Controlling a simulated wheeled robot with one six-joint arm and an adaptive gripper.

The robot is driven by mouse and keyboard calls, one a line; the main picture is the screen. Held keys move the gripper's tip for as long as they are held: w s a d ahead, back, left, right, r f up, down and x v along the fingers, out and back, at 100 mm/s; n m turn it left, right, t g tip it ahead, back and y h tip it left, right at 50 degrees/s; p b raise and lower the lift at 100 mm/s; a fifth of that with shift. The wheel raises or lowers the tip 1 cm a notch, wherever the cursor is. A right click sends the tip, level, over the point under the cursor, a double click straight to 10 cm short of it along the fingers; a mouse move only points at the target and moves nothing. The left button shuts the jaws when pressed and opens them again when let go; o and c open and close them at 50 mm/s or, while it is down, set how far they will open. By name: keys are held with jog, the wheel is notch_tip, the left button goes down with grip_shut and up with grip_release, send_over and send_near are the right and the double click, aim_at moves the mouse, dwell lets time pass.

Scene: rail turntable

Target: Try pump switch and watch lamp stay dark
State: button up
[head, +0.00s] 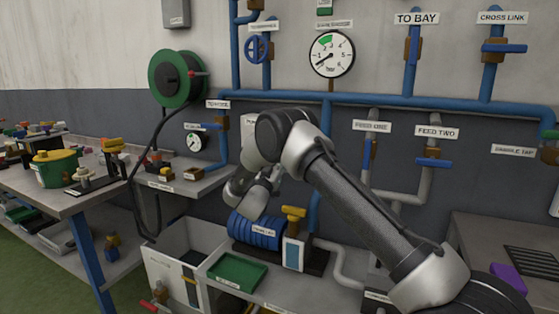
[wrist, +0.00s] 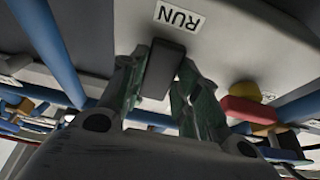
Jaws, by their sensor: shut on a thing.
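In the wrist view a dark rectangular switch lever (wrist: 163,68) stands on a grey panel (wrist: 228,45), beside a white label reading RUN (wrist: 180,17). My gripper (wrist: 162,72) has its greenish fingers on either side of this lever and is shut on it. A dull yellow dome (wrist: 245,90), possibly the lamp, sits to the right of the lever, showing no clear glow. The blue ribbed pump (head: 254,232) stands on the bench below the arm.
A red block-like part (wrist: 248,110) lies close to the right finger in the wrist view. Blue pipes (head: 380,100) run along the wall. A large round gauge (head: 331,54) hangs above. A green tray (head: 237,271) and a hose reel (head: 176,78) are to the left.

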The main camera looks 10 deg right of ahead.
jog(key=o, duration=1)
jog(key=v, duration=1.2)
